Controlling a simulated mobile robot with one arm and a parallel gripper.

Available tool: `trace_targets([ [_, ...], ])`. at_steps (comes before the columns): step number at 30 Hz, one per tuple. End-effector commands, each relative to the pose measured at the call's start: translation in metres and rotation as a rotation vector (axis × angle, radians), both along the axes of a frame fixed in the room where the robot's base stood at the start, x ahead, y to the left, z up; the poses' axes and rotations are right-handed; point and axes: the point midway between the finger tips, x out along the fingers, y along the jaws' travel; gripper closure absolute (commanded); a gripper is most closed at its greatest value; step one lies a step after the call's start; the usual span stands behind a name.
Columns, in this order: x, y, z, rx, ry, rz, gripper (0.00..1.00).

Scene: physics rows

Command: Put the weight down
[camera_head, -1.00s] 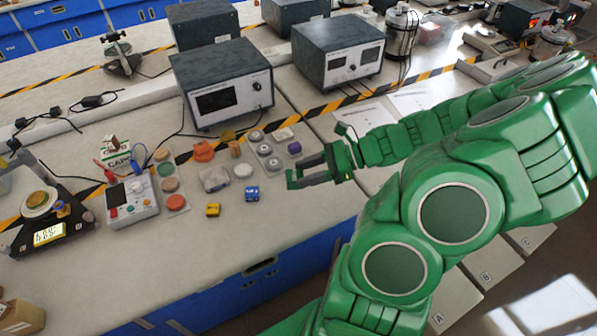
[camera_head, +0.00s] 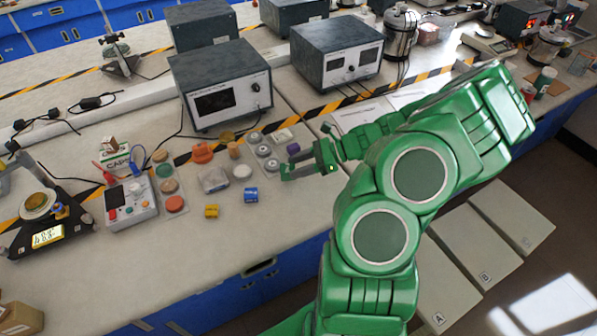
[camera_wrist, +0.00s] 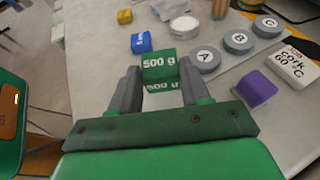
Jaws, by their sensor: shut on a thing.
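The weight (camera_wrist: 159,66) is a green block marked 500 g in the wrist view. My gripper (camera_wrist: 158,80) is shut on it, with one grey finger on each side. In the head view my gripper (camera_head: 288,163) is over the bench, just right of the grey lettered discs and near the purple block. The weight cannot be made out clearly there. I cannot tell how far it is above the bench top (camera_head: 215,250).
A digital scale (camera_head: 45,236) stands far left. The front bench strip is mostly clear.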

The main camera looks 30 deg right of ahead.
Motion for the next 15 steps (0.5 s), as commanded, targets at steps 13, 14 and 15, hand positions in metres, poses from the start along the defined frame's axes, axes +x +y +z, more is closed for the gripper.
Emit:
trace_targets([
  [13, 0.007, -0.002, -0.025, 0.000, 0.001, 0.000, 1.00],
  [14, 0.006, -0.002, -0.029, 0.000, 0.001, 0.000, 1.00],
  [15, 0.006, -0.002, -0.032, 0.002, 0.001, -0.001, 1.00],
])
